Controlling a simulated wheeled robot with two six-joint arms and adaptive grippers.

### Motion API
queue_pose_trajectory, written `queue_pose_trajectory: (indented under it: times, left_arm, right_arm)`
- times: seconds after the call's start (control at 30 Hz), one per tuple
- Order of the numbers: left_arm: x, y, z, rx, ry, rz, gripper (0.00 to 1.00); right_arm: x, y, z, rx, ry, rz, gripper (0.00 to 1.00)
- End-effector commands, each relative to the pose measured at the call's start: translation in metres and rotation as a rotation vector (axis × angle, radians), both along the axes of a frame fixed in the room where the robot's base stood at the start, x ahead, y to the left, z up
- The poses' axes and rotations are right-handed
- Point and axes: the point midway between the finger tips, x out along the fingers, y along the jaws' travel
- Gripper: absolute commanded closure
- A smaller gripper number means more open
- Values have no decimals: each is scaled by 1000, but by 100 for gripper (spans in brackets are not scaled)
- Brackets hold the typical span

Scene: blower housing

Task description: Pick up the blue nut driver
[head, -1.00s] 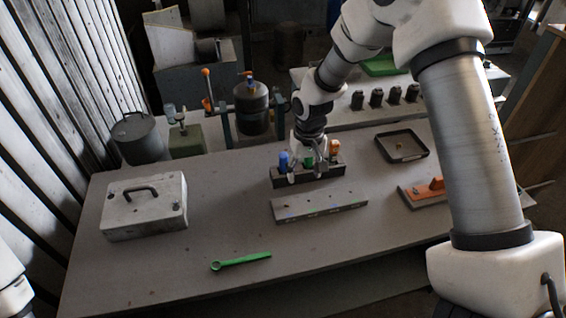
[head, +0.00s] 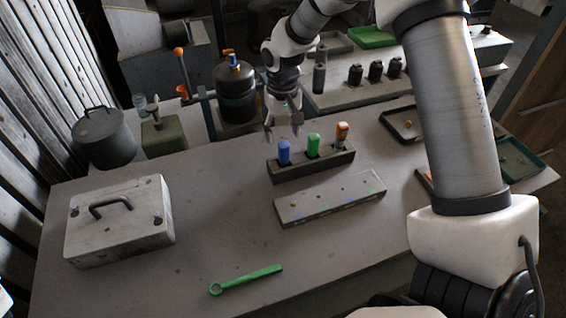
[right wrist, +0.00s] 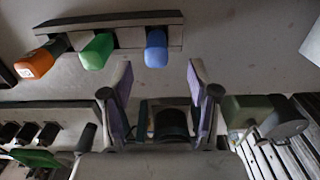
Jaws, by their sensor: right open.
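The blue nut driver (head: 284,153) stands handle up in the left end of a dark rack (head: 318,168). Green (head: 313,146) and orange (head: 342,133) handled drivers stand to its right in the same rack. My right gripper (head: 283,134) is open and empty, just behind and above the blue handle. In the right wrist view, the blue handle (right wrist: 156,48) lines up with the gap between the open fingers (right wrist: 159,82) and sits beyond their tips, apart from them. The blue driver's lower part is hidden in the rack. My left gripper is not in view.
A grey plate with small holes (head: 330,200) lies in front of the rack. A green wrench (head: 247,280) lies near the front edge, and a grey case (head: 120,222) stands at left. A dark tray (head: 404,122) is at right. The table's centre-left is clear.

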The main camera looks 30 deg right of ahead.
Motion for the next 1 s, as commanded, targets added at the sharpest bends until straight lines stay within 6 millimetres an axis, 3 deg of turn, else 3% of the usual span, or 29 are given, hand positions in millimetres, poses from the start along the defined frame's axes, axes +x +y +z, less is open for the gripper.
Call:
queue_pose_trajectory:
  times: [0.07, 0.37, 0.5, 0.77, 0.8, 0.93, 0.97, 1.0]
  left_arm:
    - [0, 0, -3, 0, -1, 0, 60]
    - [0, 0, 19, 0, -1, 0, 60]
    - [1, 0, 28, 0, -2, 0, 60]
    - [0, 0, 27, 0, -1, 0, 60]
    - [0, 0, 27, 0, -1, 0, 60]
    - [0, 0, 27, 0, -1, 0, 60]
    - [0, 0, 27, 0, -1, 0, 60]
    - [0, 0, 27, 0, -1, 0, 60]
  right_arm:
    - [0, 0, -8, -1, 2, 0, 40]
    - [-2, -4, -44, 0, 4, -1, 40]
    - [-1, -6, -71, 0, 3, 0, 40]
    - [-1, -6, -81, 0, -1, 0, 40]
    - [-1, -6, -81, 0, -1, 0, 47]
    - [-1, -6, -81, 0, -1, 0, 93]
    - [-1, -6, -81, 0, 0, 0, 100]
    - [-1, -6, -81, 0, 0, 0, 100]
